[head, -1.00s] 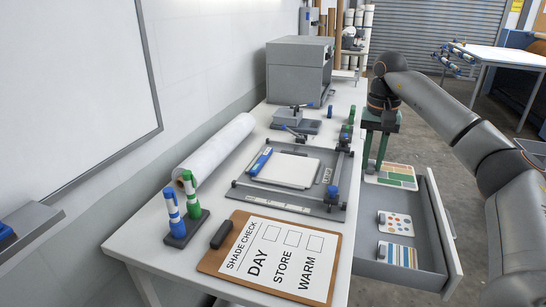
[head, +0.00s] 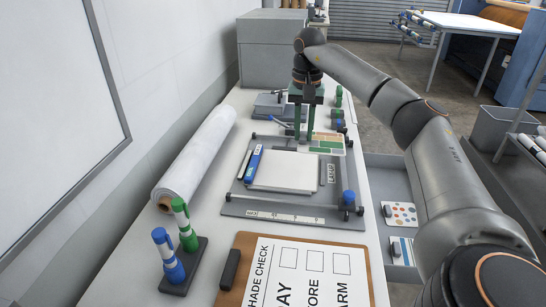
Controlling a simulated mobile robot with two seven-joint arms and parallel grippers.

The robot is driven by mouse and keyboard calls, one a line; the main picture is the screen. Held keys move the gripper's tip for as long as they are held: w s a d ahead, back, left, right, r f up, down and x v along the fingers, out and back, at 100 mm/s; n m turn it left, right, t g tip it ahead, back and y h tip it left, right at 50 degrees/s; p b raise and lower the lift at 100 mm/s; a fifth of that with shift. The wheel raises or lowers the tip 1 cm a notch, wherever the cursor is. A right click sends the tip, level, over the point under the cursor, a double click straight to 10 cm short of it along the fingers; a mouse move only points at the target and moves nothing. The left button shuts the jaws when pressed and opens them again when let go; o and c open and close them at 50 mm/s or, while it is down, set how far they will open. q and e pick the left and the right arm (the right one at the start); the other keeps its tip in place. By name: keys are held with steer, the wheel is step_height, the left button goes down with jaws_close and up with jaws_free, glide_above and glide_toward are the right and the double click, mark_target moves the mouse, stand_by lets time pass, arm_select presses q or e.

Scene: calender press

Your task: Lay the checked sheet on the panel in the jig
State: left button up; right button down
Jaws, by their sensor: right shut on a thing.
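The checked sheet (head: 330,144), with green, orange and pale blocks, is in my right gripper (head: 304,140). My right gripper is shut on its left side, and the fingers hide part of that side. The sheet is over the back right part of the grey jig (head: 232,200); I cannot tell its exact height. The white panel (head: 284,174) lies flat in the jig, nearer to me than the sheet. My left gripper is not in view.
A blue-and-white tool (head: 254,162) lies along the panel's left edge. The open drawer (head: 375,165) at right holds a dotted sheet (head: 402,214) and a striped sheet.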

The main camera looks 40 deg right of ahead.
steer(key=w+a+f, duration=0.2)
steer(key=w, duration=0.2)
glide_above(272, 168)
step_height(272, 168, down, 5)
steer(key=shift+f+p, duration=0.15)
steer(key=shift+p, duration=0.25)
steer(key=shift+w+f, duration=0.1)
steer(key=shift+f, duration=0.2)
step_height(272, 168, down, 2)
steer(key=shift+f+p, duration=0.25)
steer(key=shift+p, duration=0.15)
steer(key=shift+f, duration=0.15)
steer(key=shift+f, duration=0.1)
steer(key=c, duration=0.7)
jaws_free()
steer(key=shift+c, duration=0.2)
